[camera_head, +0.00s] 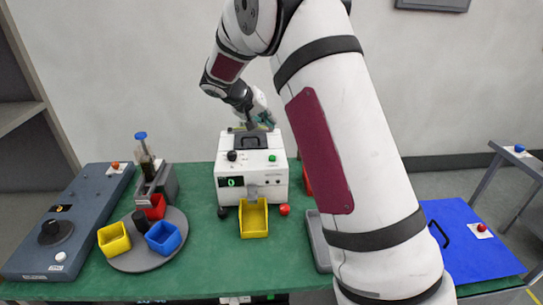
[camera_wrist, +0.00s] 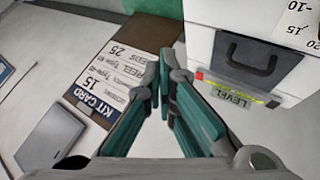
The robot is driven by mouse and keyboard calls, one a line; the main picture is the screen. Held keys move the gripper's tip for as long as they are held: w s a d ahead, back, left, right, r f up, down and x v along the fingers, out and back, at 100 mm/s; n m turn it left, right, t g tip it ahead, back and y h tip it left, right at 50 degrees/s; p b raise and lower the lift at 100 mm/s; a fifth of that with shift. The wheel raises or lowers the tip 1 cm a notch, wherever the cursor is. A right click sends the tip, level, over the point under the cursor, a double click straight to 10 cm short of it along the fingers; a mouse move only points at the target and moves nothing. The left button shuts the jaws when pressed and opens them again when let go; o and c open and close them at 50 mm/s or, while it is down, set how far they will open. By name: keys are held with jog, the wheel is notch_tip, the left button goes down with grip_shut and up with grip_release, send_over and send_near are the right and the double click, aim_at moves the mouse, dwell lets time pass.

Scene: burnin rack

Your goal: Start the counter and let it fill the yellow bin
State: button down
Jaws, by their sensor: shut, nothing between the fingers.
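The counter (camera_head: 226,170) is a white machine near the back of the green table, with a green button (camera_head: 272,158), a black knob (camera_head: 231,155) and a lit green display (camera_head: 231,181) that seems to read 0. A yellow bin (camera_head: 254,222) stands at its front, below the grey spout (camera_head: 252,193); no contents are visible in it. A second yellow bin (camera_head: 114,239) sits on the grey round tray at the left. My gripper (camera_head: 266,120) is behind and above the counter, partly hidden by my arm. In the wrist view its teal fingers (camera_wrist: 163,62) are shut and empty.
The round tray (camera_head: 128,264) also carries blue (camera_head: 164,237) and red (camera_head: 156,206) bins. A dark panel (camera_head: 60,226) with a knob lies left. The wrist view shows a kit card (camera_wrist: 103,84) and a white box with a black handle (camera_wrist: 248,56). A blue board (camera_head: 474,257) lies right.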

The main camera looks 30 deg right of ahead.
aim_at(270, 156)
dwell(0.3)
jog(key=shift+f+b, duration=0.45)
jog(key=shift+f, duration=3.95)
jog(key=shift+f, duration=0.1)
jog(key=shift+f, duration=0.3)
jog(key=shift+f, duration=0.45)
jog(key=shift+r, duration=0.9)
jog(key=shift+r, duration=2.5)
